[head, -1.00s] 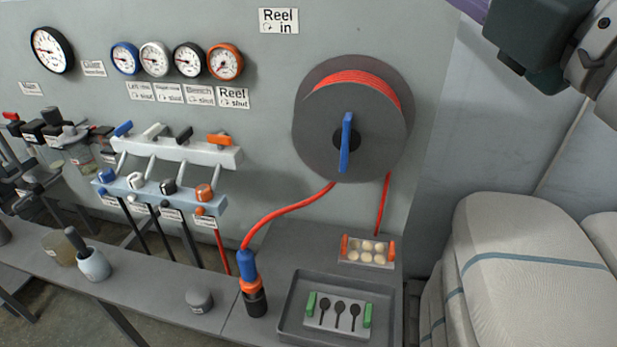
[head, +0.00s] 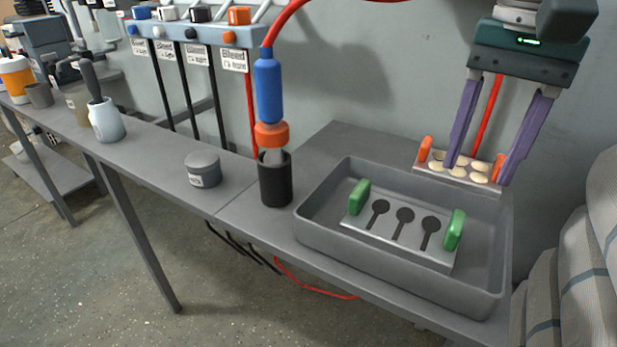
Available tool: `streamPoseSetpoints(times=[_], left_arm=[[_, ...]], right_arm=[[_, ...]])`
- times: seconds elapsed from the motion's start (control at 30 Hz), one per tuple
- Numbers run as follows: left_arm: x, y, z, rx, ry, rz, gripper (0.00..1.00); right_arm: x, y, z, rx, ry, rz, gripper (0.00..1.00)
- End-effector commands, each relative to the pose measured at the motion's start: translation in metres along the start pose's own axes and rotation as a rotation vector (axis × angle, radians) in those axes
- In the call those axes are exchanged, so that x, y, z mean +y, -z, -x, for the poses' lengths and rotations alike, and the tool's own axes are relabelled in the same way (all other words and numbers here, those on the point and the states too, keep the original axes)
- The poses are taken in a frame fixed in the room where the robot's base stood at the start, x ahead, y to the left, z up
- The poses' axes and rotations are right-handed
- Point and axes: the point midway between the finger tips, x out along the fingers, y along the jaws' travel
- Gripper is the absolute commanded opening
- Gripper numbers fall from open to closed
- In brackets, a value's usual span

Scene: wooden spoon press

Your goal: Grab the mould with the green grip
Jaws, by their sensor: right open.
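The mould with green grips (head: 378,236) is a light grey plate with several dark spoon-shaped hollows and an upright green grip at each end. It lies inside a grey tray (head: 398,279) on the bench. My right gripper (head: 476,172) is open, with its purple fingers pointing down. It is above and behind the green-grip mould, apart from it. In the picture its fingertips overlap another mould with orange grips (head: 458,178); I cannot tell whether they touch it. Nothing shows held between the fingers. My left gripper is not in view.
A black cup (head: 275,186) holds a blue and orange tool (head: 268,90) on a red hose, left of the tray. A grey lidded pot (head: 203,169) and a white mortar (head: 105,124) stand further left.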

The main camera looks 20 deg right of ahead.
Motion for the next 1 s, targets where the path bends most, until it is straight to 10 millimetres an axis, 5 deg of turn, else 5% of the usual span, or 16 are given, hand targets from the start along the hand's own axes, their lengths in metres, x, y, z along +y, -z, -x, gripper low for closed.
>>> streamPoseSetpoints(times=[0.7,1.0], left_arm=[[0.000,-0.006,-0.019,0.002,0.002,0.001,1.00],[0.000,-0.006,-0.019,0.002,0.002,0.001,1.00]], right_arm=[[0.007,0.006,-0.093,0.012,-0.027,0.001,0.55],[0.007,0.007,-0.100,0.014,-0.025,0.002,0.55]])
